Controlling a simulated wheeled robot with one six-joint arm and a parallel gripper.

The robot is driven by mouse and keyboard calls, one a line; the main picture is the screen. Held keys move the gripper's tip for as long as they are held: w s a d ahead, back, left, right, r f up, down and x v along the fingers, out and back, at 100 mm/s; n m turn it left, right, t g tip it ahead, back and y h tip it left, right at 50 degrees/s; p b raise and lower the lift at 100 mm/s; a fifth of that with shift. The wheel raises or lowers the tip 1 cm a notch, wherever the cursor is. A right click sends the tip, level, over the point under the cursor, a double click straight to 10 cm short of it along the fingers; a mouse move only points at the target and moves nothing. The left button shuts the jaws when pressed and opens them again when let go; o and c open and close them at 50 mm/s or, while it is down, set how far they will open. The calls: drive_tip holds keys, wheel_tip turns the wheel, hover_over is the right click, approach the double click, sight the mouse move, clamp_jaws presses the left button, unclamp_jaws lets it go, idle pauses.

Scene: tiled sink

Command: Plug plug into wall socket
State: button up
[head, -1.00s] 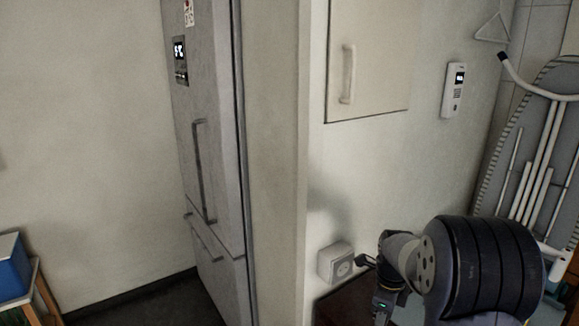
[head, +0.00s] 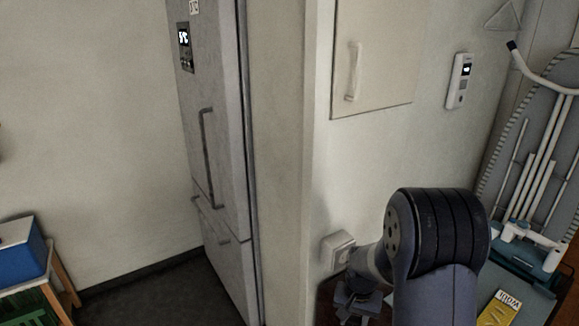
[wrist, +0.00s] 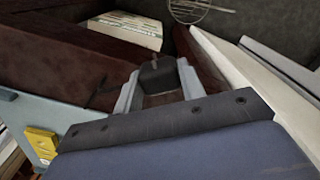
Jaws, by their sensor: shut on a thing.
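The wall socket (head: 338,250) is a pale box on the wall, low beside the corner edge, in the head view. Part of it is hidden by my arm. My gripper (head: 357,300) is just below and right of the socket, apart from it as far as I can tell. In the wrist view my gripper (wrist: 158,84) is shut on the plug (wrist: 158,75), a dark block between the two grey fingers. A small prong shows at its far end. The plug is hidden in the head view, and the socket is not clearly seen in the wrist view.
A tall grey fridge (head: 218,130) stands left of the corner. A wall cabinet (head: 385,65) hangs above the socket, with an intercom (head: 459,80) to its right. An ironing board (head: 545,150) leans at the right. A yellow packet (head: 498,308) lies at lower right.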

drive_tip(key=n, duration=0.1)
drive_tip(key=a+n, duration=0.1)
drive_tip(key=n, duration=0.2)
drive_tip(key=shift+s+a+f+p, duration=0.15)
drive_tip(key=shift+s+f+p, duration=0.1)
drive_tip(key=shift+s+p, duration=0.15)
